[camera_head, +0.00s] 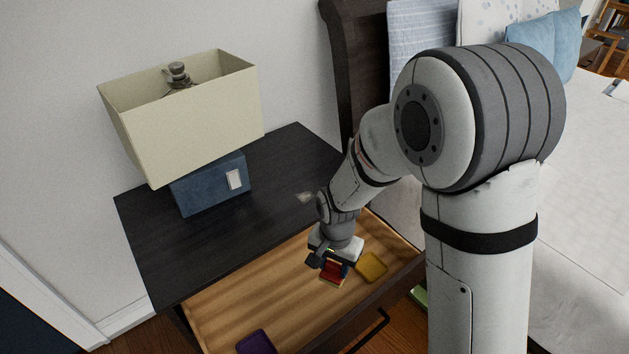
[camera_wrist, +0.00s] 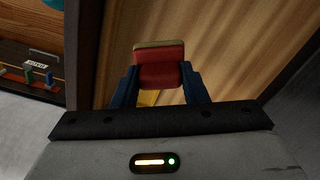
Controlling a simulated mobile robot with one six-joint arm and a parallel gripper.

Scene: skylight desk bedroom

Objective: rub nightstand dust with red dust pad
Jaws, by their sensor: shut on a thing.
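The red dust pad (camera_head: 332,272) is between the fingers of my gripper (camera_head: 330,262), above the open drawer of the nightstand. In the wrist view the red pad (camera_wrist: 159,72), with a tan edge, sits between the two blue fingers of my gripper (camera_wrist: 159,84), which is shut on it. The dark nightstand (camera_head: 160,240) has a pale dust smudge (camera_head: 305,197) on its top near the right side, just behind and left of my wrist. My wrist partly hides the nightstand's front edge there.
The open wooden drawer (camera_head: 235,295) also holds a yellow pad (camera_head: 372,266) and a purple pad (camera_head: 257,342). A lamp with a cream shade (camera_head: 190,115) and blue base (camera_head: 208,186) stands on the nightstand. The bed (camera_head: 585,190) is at right. A green thing (camera_head: 419,296) lies below.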

